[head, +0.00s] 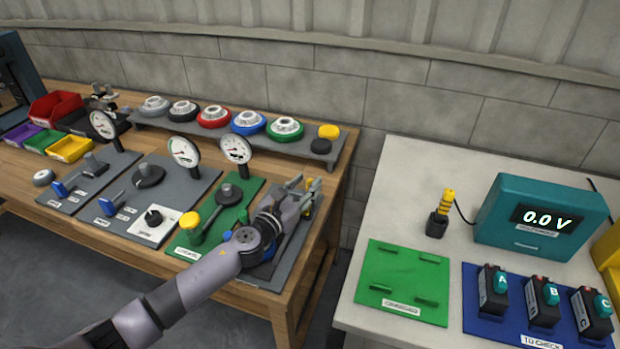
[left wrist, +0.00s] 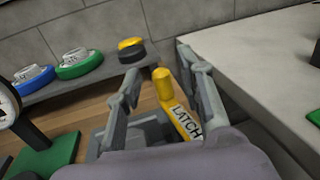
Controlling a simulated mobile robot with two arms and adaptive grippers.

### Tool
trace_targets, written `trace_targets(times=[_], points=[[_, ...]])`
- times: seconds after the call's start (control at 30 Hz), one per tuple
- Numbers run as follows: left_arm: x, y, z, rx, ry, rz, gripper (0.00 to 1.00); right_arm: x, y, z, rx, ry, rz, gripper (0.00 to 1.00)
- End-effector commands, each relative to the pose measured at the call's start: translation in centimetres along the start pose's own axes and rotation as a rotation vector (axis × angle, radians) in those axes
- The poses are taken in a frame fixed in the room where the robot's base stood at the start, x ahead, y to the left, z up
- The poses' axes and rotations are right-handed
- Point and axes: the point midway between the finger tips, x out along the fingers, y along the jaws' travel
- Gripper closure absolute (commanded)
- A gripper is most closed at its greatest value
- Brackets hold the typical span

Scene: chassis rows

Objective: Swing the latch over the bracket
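The yellow latch (left wrist: 178,112), marked LATCH, stands up between the fingers of my left gripper (left wrist: 165,72) in the left wrist view. The fingers are apart, with gaps beside the latch; I see no grip on it. In the head view the left gripper (head: 303,188) is over the dark grey panel (head: 290,248) at the right end of the wooden bench, and only a bit of yellow shows by its fingers. I cannot make out the bracket; a grey part (left wrist: 150,130) shows low between the fingers. My right gripper is not in view.
A green panel (head: 249,190) with a gauge and a yellow knob lies left of the gripper. Behind is a grey shelf (head: 190,130) with several coloured discs. A gap separates the bench from the pale table (head: 400,170), which bears a teal meter (head: 540,190).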

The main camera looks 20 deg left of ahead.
Motion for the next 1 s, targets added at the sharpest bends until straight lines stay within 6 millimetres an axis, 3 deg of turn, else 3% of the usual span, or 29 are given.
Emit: trace_targets(times=[0.2, 0.53, 1.0], points=[[2.2, 0.1, 0.0, 0.001, 0.0, 0.001, 0.65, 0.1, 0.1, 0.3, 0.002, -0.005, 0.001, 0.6], [2.5, 0.0, 0.0, 0.001, 0.0, 0.001, 0.65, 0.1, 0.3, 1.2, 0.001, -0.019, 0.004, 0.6], [2.5, 0.1, 0.0, 0.001, 0.0, 0.001, 0.95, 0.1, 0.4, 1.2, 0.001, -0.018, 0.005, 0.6]])
